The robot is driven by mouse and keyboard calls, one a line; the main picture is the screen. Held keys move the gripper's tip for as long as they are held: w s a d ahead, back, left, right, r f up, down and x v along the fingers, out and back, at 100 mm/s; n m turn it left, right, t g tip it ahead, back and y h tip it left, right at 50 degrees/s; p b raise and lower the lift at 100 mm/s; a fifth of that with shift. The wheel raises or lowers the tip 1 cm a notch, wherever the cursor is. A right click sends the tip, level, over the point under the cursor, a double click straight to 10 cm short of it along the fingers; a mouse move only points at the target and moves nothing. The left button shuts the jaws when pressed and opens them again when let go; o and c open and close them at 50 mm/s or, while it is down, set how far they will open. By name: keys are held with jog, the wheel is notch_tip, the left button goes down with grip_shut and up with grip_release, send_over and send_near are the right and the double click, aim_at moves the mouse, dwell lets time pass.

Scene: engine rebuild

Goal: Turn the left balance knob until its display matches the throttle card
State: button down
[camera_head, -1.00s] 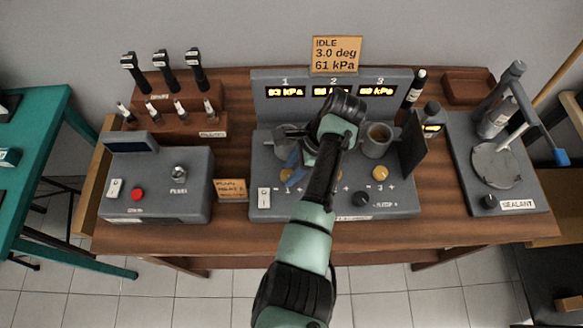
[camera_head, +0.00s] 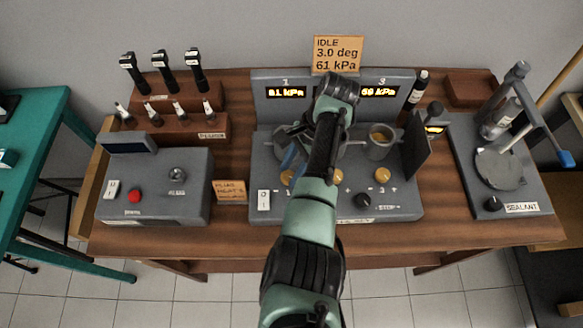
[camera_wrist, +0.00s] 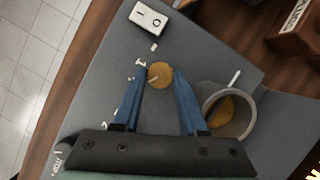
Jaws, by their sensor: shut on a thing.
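The left balance knob (camera_wrist: 158,74), a round brass knob, sits between the two blue fingers of my gripper (camera_wrist: 160,84) in the wrist view. My gripper is shut on it. Display 1 (camera_head: 287,93) shows yellow digits, about 81 or 61 kPa; the first digit is hard to tell. The throttle card (camera_head: 337,54) reads IDLE, 3.0 deg, 61 kPa. Display 3 (camera_head: 379,92) reads about 60 kPa. Display 2 is hidden behind my arm.
The right brass knob (camera_head: 382,175) and a black knob (camera_head: 363,200) are on the same grey bench unit. A metal cup (camera_head: 381,140) stands behind them, beside a dark upright panel (camera_head: 415,157). A white rocker switch (camera_head: 264,200) is at the unit's front left.

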jog(key=shift+c, duration=2.2)
grip_release()
